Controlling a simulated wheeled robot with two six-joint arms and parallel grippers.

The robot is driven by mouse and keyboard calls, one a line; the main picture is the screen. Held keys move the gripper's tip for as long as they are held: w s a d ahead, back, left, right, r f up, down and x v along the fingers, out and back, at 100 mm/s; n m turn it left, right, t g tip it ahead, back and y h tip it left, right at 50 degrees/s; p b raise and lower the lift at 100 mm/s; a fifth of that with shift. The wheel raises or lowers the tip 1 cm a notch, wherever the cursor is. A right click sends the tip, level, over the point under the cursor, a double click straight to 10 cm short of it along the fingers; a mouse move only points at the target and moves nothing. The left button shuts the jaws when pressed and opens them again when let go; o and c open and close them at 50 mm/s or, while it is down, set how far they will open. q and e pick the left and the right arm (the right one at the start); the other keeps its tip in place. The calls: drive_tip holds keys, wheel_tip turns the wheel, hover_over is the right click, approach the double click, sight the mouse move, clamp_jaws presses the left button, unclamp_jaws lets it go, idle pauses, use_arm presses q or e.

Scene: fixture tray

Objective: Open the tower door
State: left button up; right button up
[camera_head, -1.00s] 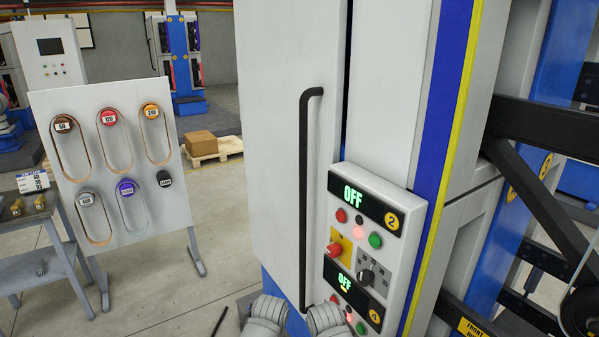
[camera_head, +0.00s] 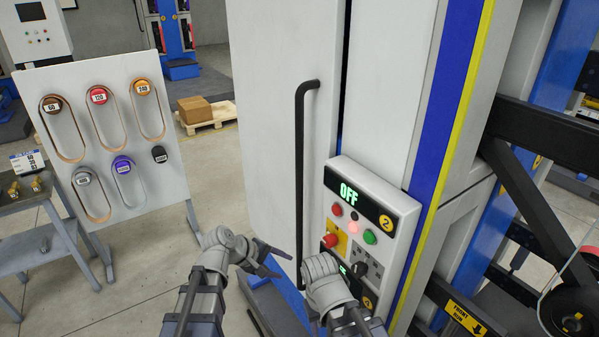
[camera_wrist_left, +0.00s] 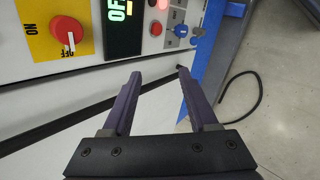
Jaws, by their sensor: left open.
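The tower door (camera_head: 272,130) is a tall pale grey panel and looks closed. Its long black vertical handle (camera_head: 300,190) runs down near the door's right edge. My left gripper (camera_head: 286,266) is open, just left of the handle's lower end, with its fingers pointing right toward it. The left wrist view shows the two dark fingers (camera_wrist_left: 158,77) apart with nothing held between them. A dark strip (camera_wrist_left: 60,127) runs toward them there; I cannot tell if it is the handle. My right arm's wrist shows right of the handle's bottom; its gripper fingers are hidden.
A control panel (camera_head: 335,212) with an OFF display, buttons and a red switch sits right of the handle, close to my right wrist. A belt board (camera_head: 105,145) and a grey cart (camera_head: 45,235) stand left. Open floor lies between board and tower.

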use_arm(q)
drive_tip(key=w+d+r+n+t+h, duration=0.2)
drive_tip(key=w+r+n+t+h, duration=0.2)
drive_tip(key=w+r+n, duration=0.45)
drive_tip(key=n+t+h, duration=0.2)
drive_tip(key=n+t, duration=0.3)
drive_tip(key=n, duration=0.4)
approach(297, 179)
drive_tip(key=x, duration=0.3)
drive_tip(key=shift+x, duration=4.15)
drive_tip(key=shift+a, duration=0.1)
clamp_jaws()
